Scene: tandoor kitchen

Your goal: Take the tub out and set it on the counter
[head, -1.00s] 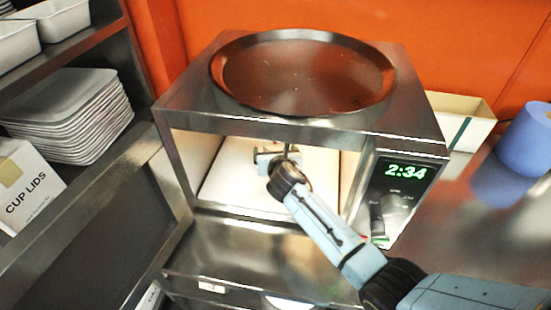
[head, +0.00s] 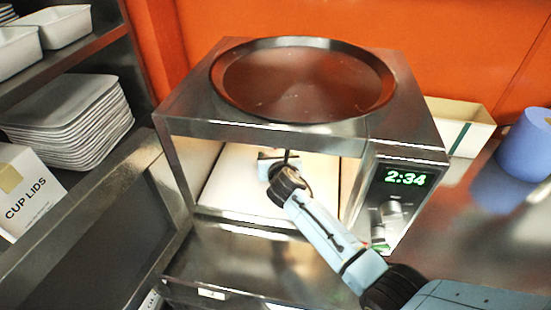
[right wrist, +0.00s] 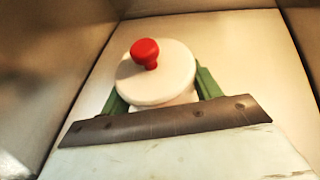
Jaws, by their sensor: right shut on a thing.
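The tub (right wrist: 158,82) has a round white lid with a red knob and stands on the pale floor inside the microwave (head: 300,128). My right gripper (right wrist: 162,94) is shut on the tub, with a green finger on each side just below the lid. In the head view my right gripper (head: 277,158) is inside the open microwave. The tub cannot be made out there behind the gripper and wrist. My left gripper is not in view.
The microwave door (head: 85,245) hangs open at left. A large dark round tray (head: 303,80) lies on top of the microwave. The steel counter (head: 470,225) at right has clear room. A cream bin (head: 455,125) and a blue roll (head: 527,145) stand behind it.

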